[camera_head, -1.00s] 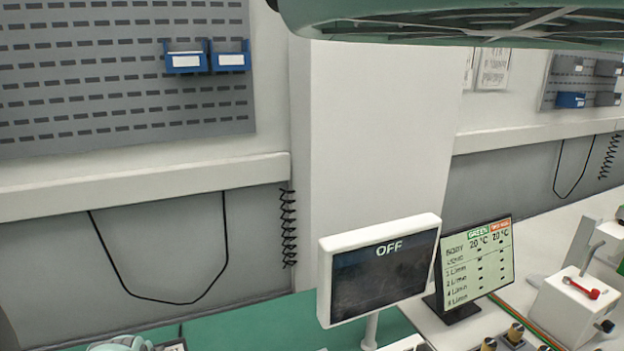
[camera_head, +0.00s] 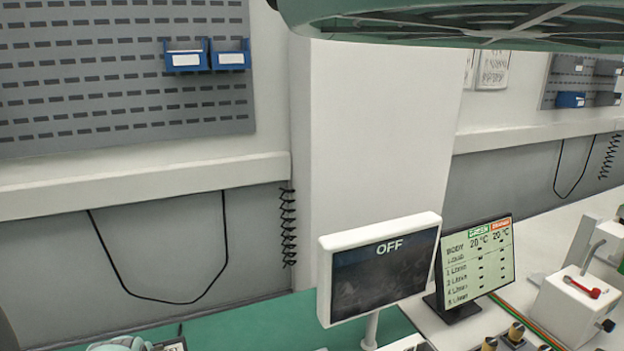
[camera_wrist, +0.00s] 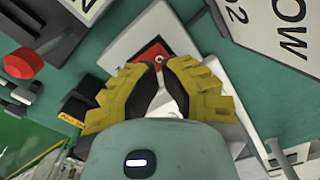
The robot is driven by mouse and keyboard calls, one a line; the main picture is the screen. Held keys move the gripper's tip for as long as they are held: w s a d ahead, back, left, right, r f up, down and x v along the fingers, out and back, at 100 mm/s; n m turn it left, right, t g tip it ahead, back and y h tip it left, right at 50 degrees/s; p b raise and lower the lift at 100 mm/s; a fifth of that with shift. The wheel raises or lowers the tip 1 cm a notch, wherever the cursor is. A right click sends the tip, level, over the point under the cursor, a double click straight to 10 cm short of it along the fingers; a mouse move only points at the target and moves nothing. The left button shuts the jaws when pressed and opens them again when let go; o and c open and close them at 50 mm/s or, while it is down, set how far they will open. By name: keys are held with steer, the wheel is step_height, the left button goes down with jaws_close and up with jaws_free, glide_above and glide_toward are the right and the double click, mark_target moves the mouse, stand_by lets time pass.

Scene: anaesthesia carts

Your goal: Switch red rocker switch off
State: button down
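In the wrist view, a small red patch with a white mark (camera_wrist: 150,56) shows on a white panel (camera_wrist: 128,42) just beyond my fingertips. It looks like the red rocker switch, but its lower part is hidden by the fingers and I cannot tell its position. My gripper (camera_wrist: 161,68), yellow with black pads, has its tips close together at the patch's near edge. A narrow pale strip shows between the pads. I cannot tell whether the tips touch each other or the switch. Neither my gripper nor the switch can be made out in the head view.
A monitor (camera_head: 380,282) reading "OFF" stands beside a smaller data screen (camera_head: 478,262). A white box (camera_head: 566,312) with a red lever (camera_head: 584,288) is at the right.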

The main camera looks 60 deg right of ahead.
steer(key=shift+f+b, duration=1.4)
steer(key=shift+f, duration=0.05)
stand_by(0.6)
steer(key=shift+r+p, duration=1.3)
steer(key=shift+r, duration=2.2)
